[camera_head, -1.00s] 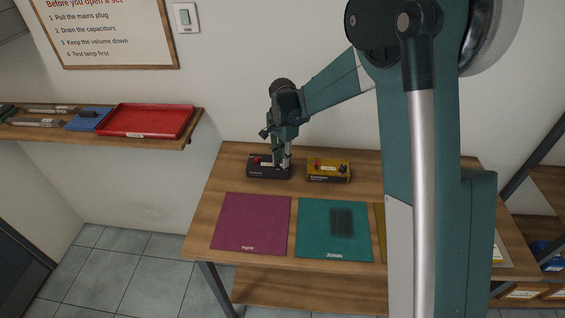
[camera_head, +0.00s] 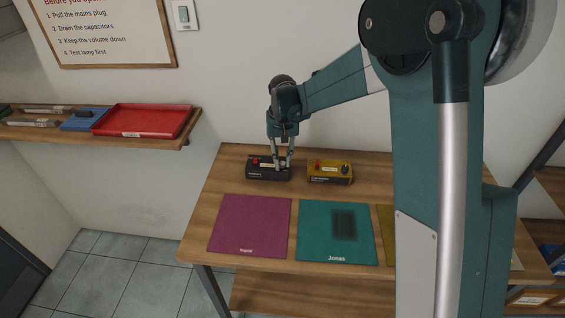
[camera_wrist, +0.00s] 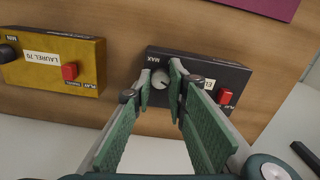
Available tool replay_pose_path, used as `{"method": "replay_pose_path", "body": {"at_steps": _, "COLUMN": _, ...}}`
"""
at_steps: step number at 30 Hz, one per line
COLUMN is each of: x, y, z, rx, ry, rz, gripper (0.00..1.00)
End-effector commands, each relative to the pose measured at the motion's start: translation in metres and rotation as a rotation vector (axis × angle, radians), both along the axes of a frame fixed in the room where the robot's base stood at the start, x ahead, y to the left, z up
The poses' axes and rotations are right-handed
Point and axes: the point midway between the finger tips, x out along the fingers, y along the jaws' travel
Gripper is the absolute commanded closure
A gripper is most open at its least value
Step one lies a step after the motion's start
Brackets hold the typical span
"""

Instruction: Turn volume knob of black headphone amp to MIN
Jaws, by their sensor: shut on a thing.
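The black headphone amp (camera_head: 262,172) stands at the back left of the table. In the wrist view, the black amp (camera_wrist: 211,72) shows upside down, with a round pale-grey knob (camera_wrist: 160,80), a MAX mark beside it, a red switch (camera_wrist: 225,96) and a partly hidden white label. My gripper (camera_head: 283,167) reaches down onto the right part of the amp in the head view. In the wrist view, the fingertips of my gripper (camera_wrist: 161,76) are on either side of the knob and shut on it. The fingers hide parts of the amp's face and other markings.
A yellow unit (camera_head: 330,171) stands close to the right of the black amp; its label reads LAUREL 70 in the wrist view. Purple (camera_head: 251,225) and teal (camera_head: 315,245) mats lie in front. A red tray (camera_head: 144,120) sits on the left wall shelf.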

Motion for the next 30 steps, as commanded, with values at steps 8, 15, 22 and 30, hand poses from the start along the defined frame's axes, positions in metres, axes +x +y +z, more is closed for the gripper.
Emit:
{"method": "replay_pose_path", "body": {"at_steps": 8, "x": -0.0003, "y": 0.0004, "z": -0.0007, "rx": 0.000, "ry": 0.000, "rz": 0.262, "gripper": 0.96}}
{"method": "replay_pose_path", "body": {"at_steps": 15, "x": -0.0002, "y": 0.0004, "z": -0.0007, "rx": 0.000, "ry": 0.000, "rz": 0.490, "gripper": 0.96}}
{"method": "replay_pose_path", "body": {"at_steps": 22, "x": -0.0002, "y": 0.0004, "z": -0.0006, "rx": 0.000, "ry": 0.000, "rz": 0.685, "gripper": 0.96}}
{"method": "replay_pose_path", "body": {"at_steps": 30, "x": -0.0002, "y": 0.0004, "z": -0.0003, "rx": 0.000, "ry": 0.000, "rz": 0.832, "gripper": 0.96}}
